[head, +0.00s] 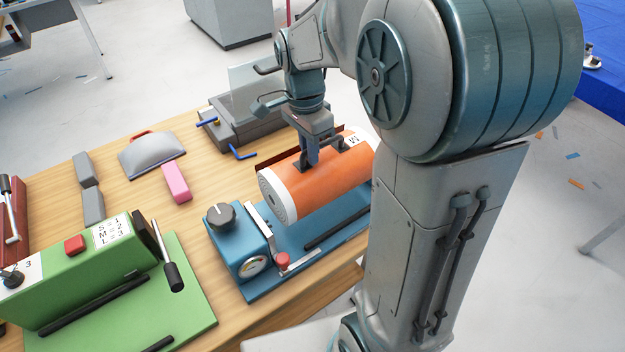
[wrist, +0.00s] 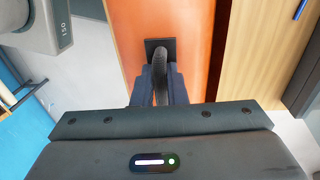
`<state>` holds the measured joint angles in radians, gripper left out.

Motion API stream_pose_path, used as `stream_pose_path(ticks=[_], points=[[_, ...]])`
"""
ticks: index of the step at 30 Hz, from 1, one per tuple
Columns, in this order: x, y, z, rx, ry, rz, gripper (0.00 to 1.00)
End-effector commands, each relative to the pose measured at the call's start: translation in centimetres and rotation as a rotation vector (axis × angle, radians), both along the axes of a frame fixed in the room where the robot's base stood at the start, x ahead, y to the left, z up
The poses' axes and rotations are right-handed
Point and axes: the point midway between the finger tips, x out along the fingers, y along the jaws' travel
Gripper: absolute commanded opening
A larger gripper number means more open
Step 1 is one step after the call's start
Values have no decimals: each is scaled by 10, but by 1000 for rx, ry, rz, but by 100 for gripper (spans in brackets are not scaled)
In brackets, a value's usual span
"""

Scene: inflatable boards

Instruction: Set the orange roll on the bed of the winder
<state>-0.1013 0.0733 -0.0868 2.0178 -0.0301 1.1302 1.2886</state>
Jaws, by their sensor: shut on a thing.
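The orange roll (head: 328,183) has white ends, one with spiral rings, and lies on its side over the bed (head: 345,222) of a blue machine that looks like the winder. It also fills the middle of the wrist view (wrist: 185,30). My gripper (head: 312,160) comes down from above and is shut on a dark strap or handle on the roll's top, also seen in the wrist view (wrist: 158,75). I cannot tell whether the roll touches the bed. The roll's far right end is partly hidden by my arm.
The blue machine has a black knob (head: 220,214), a gauge and a red-tipped lever. A green machine (head: 85,275) stands at left front, with a dark red one at the left edge.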

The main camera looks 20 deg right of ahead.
Motion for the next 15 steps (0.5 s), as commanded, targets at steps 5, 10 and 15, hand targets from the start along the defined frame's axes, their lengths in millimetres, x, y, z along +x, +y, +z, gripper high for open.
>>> stream_pose_path(ticks=[5, 10, 15], points=[[0, 3, -30, 0, 1, 7, 0], [1, 3, -45, 1, 0, 7, 0], [0, 2, -68, 1, 1, 5, 0]])
